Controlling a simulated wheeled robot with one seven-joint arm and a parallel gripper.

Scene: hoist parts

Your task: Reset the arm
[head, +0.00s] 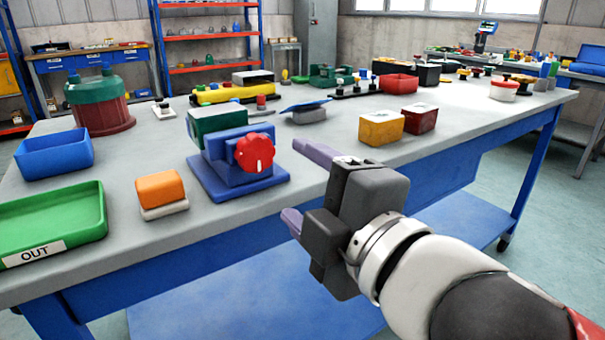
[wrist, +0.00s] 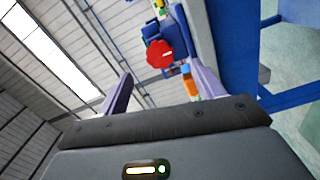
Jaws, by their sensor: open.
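My gripper (head: 305,188) is open and empty in the head view, with its two purple fingers spread apart. It hangs in the air at the front edge of the workbench, to the right of the blue fixture (head: 238,178) with the red knob (head: 256,153). In the wrist view my gripper (wrist: 162,88) is also open, and the red knob (wrist: 159,54) shows beyond and between the fingers. Nothing is between the fingers. My arm reaches in from the lower right of the head view.
The workbench (head: 330,180) holds a green OUT tray (head: 52,222), a blue bin (head: 54,153), an orange-topped block (head: 161,192), a yellow block (head: 381,127) and a red block (head: 420,117). A green-lidded red drum (head: 100,105) stands behind. The floor at right is clear.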

